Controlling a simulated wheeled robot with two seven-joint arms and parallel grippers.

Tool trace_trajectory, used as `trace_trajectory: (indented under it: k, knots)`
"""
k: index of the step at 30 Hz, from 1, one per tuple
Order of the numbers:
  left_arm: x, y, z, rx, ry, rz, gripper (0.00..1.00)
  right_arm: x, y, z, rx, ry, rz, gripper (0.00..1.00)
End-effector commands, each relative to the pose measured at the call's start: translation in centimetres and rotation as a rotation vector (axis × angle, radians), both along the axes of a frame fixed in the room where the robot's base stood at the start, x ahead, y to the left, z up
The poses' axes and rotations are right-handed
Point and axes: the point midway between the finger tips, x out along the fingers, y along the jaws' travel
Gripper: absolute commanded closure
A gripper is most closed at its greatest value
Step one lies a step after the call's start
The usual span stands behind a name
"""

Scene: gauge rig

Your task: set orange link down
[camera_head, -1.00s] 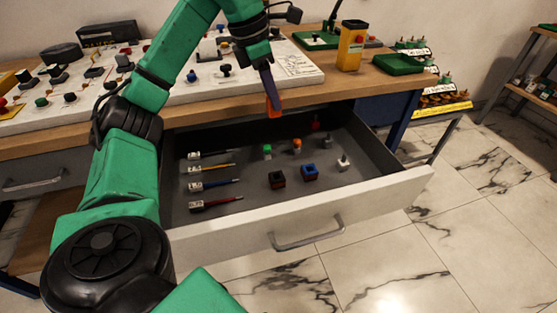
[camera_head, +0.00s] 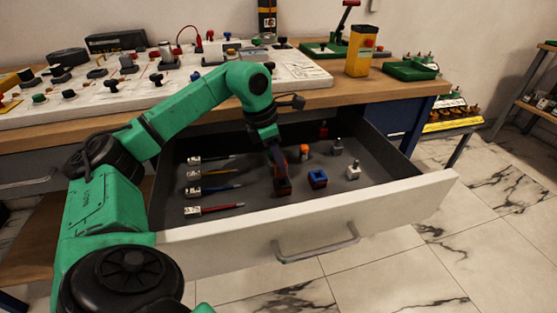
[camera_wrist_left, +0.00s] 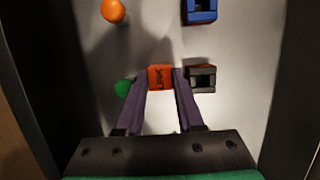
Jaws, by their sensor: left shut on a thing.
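The orange link (camera_wrist_left: 160,77), a small block with dark lettering, is between the fingertips of my left gripper (camera_wrist_left: 160,84) in the left wrist view. In the head view my left gripper (camera_head: 278,165) reaches down into the open drawer (camera_head: 235,215), and the link is mostly hidden there. A dark red block with a black opening (camera_wrist_left: 201,78) is just right of the link in the wrist view. A green piece (camera_wrist_left: 123,88) is just left of the fingers. I cannot tell whether the link touches the drawer floor. My right gripper is not in view.
A blue block (camera_head: 317,178), an orange knob (camera_head: 304,150) and grey pegs (camera_head: 353,170) stand in the drawer. Several screwdrivers (camera_head: 214,209) lie at its left. The drawer walls bound the space, with the worktop (camera_head: 390,88) above behind. Bare floor shows between the pieces.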

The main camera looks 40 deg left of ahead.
Motion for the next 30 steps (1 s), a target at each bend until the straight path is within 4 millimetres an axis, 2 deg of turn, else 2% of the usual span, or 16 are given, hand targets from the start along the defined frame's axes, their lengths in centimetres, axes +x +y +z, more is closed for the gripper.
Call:
trace_trajectory:
  k: [2,3,12,16,20,27,30]
  knots:
    - [0.0,0.0,-0.3,0.000,0.000,0.000,1.00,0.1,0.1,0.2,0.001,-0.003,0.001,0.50]
    - [0.0,0.0,-0.2,0.000,0.000,0.000,0.51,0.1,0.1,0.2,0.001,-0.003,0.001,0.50]
    - [0.0,0.0,-0.1,0.000,0.000,0.000,0.51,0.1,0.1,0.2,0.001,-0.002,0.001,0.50]
    - [-0.1,0.1,0.7,0.000,-0.001,0.000,0.51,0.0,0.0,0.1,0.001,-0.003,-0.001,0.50]
    - [-0.5,0.4,3.0,0.000,-0.002,0.000,0.51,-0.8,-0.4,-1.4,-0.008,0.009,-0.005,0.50]
    - [-1.9,1.3,9.1,0.000,-0.004,0.001,0.51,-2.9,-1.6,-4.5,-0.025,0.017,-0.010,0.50]
    - [-2.3,1.6,10.9,0.000,-0.002,0.000,0.51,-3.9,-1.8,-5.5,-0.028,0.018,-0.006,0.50]
